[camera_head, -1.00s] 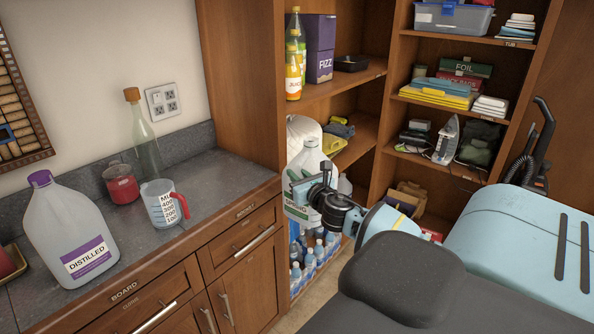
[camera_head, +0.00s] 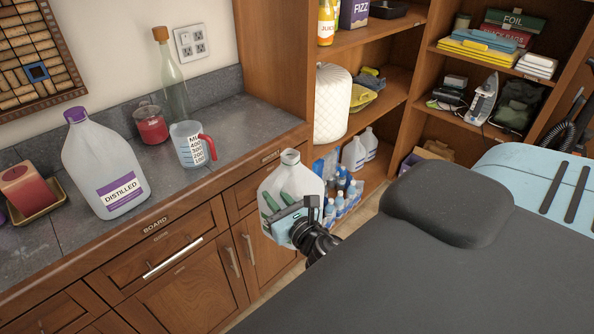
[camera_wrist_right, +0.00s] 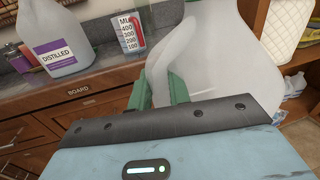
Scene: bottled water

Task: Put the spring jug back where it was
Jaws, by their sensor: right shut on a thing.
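The spring jug (camera_head: 308,176) is a translucent white jug, held in front of the wooden counter's right end, clear of the shelves. It looks about upright. My right gripper (camera_head: 277,203) is shut on it, with greenish fingers at its handle side. In the right wrist view the jug (camera_wrist_right: 222,62) fills the upper middle, and part of the gripper (camera_wrist_right: 172,92) shows against it. The jug's label is hidden now. The shelf unit (camera_head: 385,112) stands behind and to the right. My left gripper is not in view.
On the counter (camera_head: 235,110) stand a distilled jug (camera_head: 100,165), a measuring cup (camera_head: 188,150), a red jar (camera_head: 151,127) and a corked bottle (camera_head: 172,85). A quilted white cover (camera_head: 331,103) is on a shelf. Jugs (camera_head: 354,153) and small bottles (camera_head: 340,208) stand lower down.

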